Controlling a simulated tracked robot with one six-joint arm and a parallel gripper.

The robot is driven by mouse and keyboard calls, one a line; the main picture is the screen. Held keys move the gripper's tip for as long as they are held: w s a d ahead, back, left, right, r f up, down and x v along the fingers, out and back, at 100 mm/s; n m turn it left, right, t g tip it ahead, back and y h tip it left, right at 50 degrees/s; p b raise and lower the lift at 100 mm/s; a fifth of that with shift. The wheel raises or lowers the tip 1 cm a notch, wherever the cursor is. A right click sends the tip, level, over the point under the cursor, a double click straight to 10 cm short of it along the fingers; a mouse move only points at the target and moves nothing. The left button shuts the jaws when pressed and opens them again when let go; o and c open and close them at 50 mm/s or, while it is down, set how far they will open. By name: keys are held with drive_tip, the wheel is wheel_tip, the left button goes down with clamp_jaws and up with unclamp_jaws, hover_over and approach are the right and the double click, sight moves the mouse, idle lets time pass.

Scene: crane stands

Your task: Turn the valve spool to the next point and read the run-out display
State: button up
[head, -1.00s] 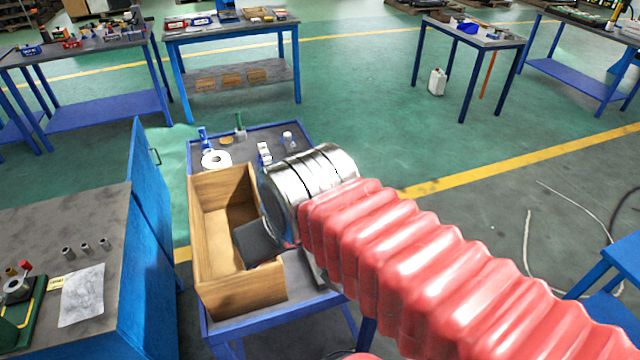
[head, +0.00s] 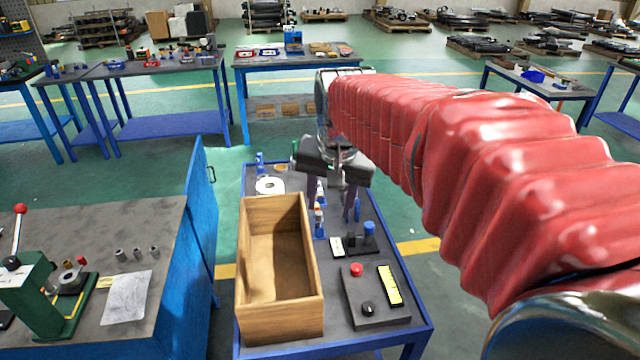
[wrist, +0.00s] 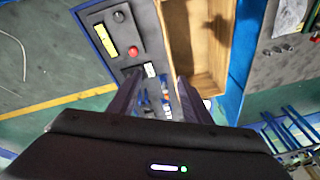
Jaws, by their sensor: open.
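My gripper (head: 329,212) is open and points down over the cart's middle, with its two dark fingers apart. It also shows in the wrist view (wrist: 160,98). A small upright part in orange, white and blue (head: 319,222), possibly the valve spool, stands by the fingers in the head view. In the wrist view small blue and white parts (wrist: 167,97) show between the fingers, partly hidden. I cannot tell whether the fingers touch them. A dark box carries a yellow display (head: 389,285), a red button (head: 356,269) and a black knob (head: 368,309). The display's reading is too small to tell.
An open wooden crate (head: 309,290) stands on the blue-edged cart (head: 418,324), left of the dark box. A blue fitting (head: 369,233) and a white tag (head: 336,244) lie beyond the box. A white roll (head: 269,186) sits behind the crate. A blue cabinet (head: 198,225) stands left.

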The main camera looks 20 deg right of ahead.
drive_tip(key=w+d+f+m+g, duration=0.2)
drive_tip(key=w+d+f+m, duration=0.25)
drive_tip(key=w+d, duration=0.5)
drive_tip(key=m+g, duration=0.1)
drive_tip(key=m, duration=0.5)
hover_over(370, 224)
wheel_tip(370, 224, down, 8)
drive_tip(key=shift+a+r+y, duration=0.1)
drive_tip(key=shift+r+y, duration=0.05)
drive_tip(key=shift+y, duration=0.15)
wheel_tip(370, 224, down, 14)
drive_tip(key=shift+r, duration=0.1)
drive_tip(key=shift+c, duration=0.4)
drive_tip(key=c, duration=1)
